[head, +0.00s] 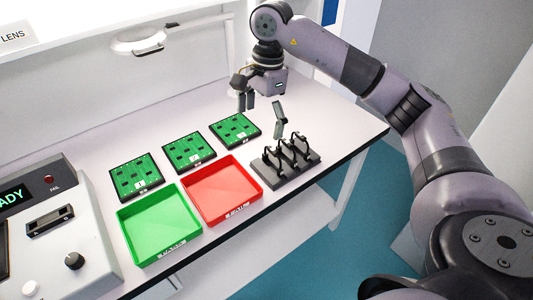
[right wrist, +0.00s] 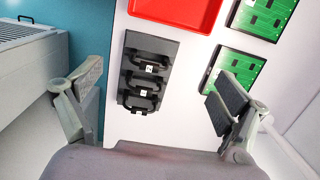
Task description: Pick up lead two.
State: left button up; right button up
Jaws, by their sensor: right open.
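The black leads (head: 287,152) stand as looped handles in a row on a dark grey rack (head: 262,177) near the table's right edge. In the right wrist view three leads (right wrist: 140,103) show on the rack (right wrist: 150,46), each with a small white label. The numbers are too small to read surely, so I cannot tell which is lead two. My right gripper (head: 263,110) is open and empty above the table, just behind and above the rack. In the right wrist view its fingers (right wrist: 157,90) are spread wide, with the rack between and beyond them. My left gripper is not in view.
A red tray (head: 238,204) lies left of the rack, and a green tray (head: 160,238) lies farther left. Several green circuit boards (head: 189,149) lie behind the trays. A tester (head: 60,250) with a display stands at the left. The table behind the boards is clear.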

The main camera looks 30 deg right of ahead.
aim_at(273, 149)
jog(key=shift+h, duration=0.6)
jog(key=d+f, duration=0.1)
jog(key=f, duration=0.2)
jog(key=d+f+p, duration=0.1)
jog(key=f, duration=0.2)
jog(key=d+f, duration=0.1)
jog(key=f, duration=0.3)
jog(key=shift+s+d, duration=0.15)
jog(key=shift+f+p, duration=0.35)
jog(key=shift+f, duration=0.45)
jog(key=f, duration=0.3)
jog(key=f+p, duration=0.1)
jog(key=shift+d+f, duration=0.2)
jog(key=shift+d, duration=0.05)
jog(key=c, duration=1.2)
